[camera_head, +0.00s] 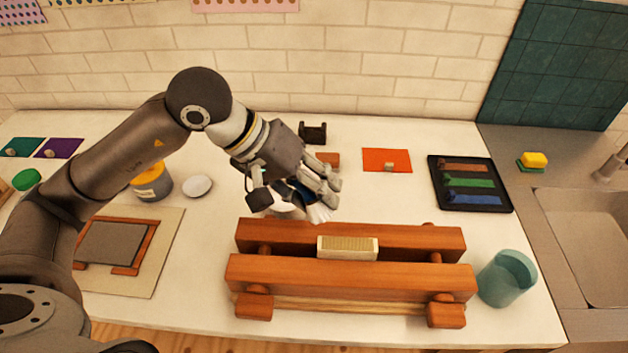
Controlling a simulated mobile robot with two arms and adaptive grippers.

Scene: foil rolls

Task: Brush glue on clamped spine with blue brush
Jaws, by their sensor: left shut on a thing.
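A cream book block (347,253) with a textured top edge, the spine, is clamped between the two wooden beams of a press (350,276). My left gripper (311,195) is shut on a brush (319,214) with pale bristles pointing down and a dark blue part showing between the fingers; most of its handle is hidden. The bristles are behind the press, up and left of the spine and apart from it. A white dish (282,207) shows partly behind the gripper. My right gripper is not in view.
A black tray (436,187) with brown, green and blue strips lies at the right. A teal cup (507,279) stands right of the press. A yellow-grey jar (152,182), a small white dish (197,186) and a framed board (170,245) are at the left.

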